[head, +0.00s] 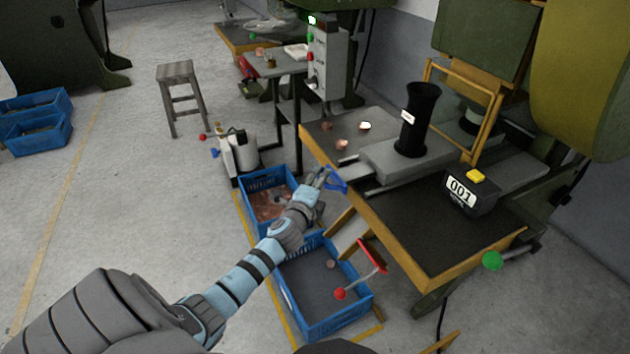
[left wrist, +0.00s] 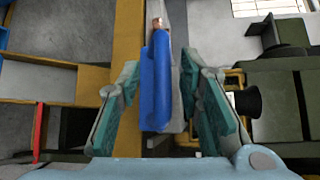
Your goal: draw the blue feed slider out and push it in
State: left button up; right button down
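The blue feed slider handle (head: 337,181) sticks out at the left edge of the press table, at the end of a grey slide bar (head: 354,172). In the left wrist view the blue handle (left wrist: 156,82) stands between my two teal finger pads, with a gap on both sides. My left gripper (head: 322,179) is open and reaches the handle from the left; the pads look apart from it. A copper-coloured piece (left wrist: 157,23) shows at the handle's far end in the left wrist view. My right gripper is not in view.
The press table (head: 440,245) holds a black funnel (head: 418,120), a counter box reading 001 (head: 470,194) and copper pieces (head: 342,144). Blue crates (head: 360,308) stand on the floor below my left arm. A red-knobbed lever (head: 340,294) is near the front crate.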

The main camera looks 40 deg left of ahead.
pick_arm(q)
jog(key=v, duration=1.1)
jog(key=shift+s, duration=0.2)
jog(key=shift+d, duration=0.1)
jog(key=shift+c, duration=0.3)
